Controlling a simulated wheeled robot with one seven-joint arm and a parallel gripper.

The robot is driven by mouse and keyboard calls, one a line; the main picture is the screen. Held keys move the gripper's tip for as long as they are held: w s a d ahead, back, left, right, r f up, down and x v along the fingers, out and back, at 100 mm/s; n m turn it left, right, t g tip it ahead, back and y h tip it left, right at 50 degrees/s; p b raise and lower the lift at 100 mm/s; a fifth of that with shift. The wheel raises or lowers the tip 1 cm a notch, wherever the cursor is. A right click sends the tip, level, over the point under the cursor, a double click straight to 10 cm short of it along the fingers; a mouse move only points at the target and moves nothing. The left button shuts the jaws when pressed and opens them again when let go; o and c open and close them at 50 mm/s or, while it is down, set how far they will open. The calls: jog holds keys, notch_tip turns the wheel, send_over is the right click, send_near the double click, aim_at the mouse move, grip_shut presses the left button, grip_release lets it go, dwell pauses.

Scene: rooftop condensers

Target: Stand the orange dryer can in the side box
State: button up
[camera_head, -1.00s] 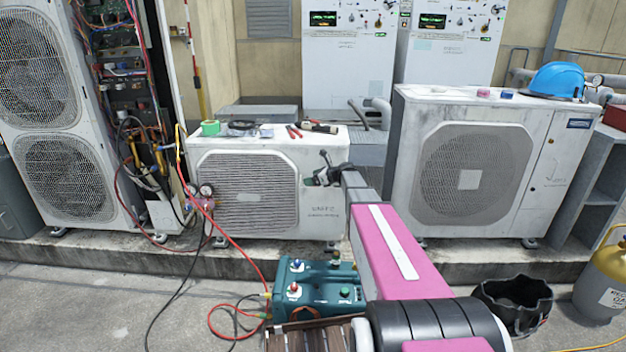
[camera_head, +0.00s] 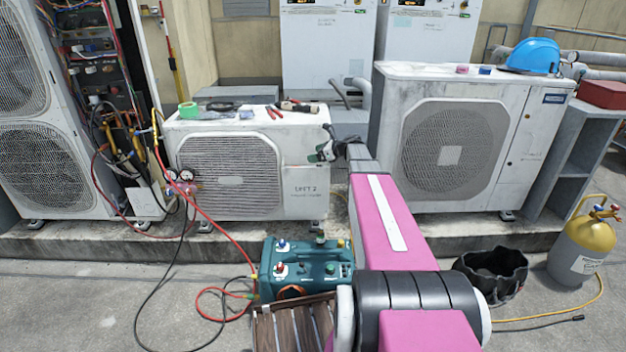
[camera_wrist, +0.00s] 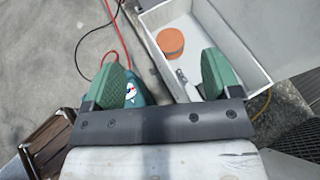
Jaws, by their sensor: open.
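The orange can (camera_wrist: 170,43) shows in the wrist view as a round orange top with a short side. It appears upright inside a pale open box (camera_wrist: 232,85), near the box's left wall. My gripper (camera_wrist: 165,78) is open, with its green fingers apart and nothing between them. The can lies beyond the gap between the fingers, nearer the right finger, and looks apart from both. In the head view my gripper (camera_head: 326,150) is by the right end of the small condenser, and my arm hides the area behind it. I cannot make out the can or box there.
The small condenser (camera_head: 230,175) has tools and green tape on top. A larger condenser (camera_head: 455,150) stands to the right. A teal machine (camera_head: 310,268) with red and black hoses, a black bucket (camera_head: 492,275) and a yellow-topped cylinder (camera_head: 582,250) stand on the ground.

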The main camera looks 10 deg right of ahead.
jog(key=s+a+f+n+g+h, duration=0.2)
jog(key=s+a+f+n+g, duration=0.25)
jog(key=s, duration=0.45)
jog(key=s+a+f+n+g+h, duration=0.1)
jog(key=s+a+f+n+h, duration=0.25)
jog(key=s+f+n, duration=0.4)
jog(key=s+f+n+g+h, duration=0.2)
jog(key=s+n+h, duration=0.3)
jog(key=s+n, duration=0.7)
jog(key=shift+s+f+n, duration=0.2)
jog(key=shift+s+n, duration=0.2)
jog(key=shift+s, duration=2.15)
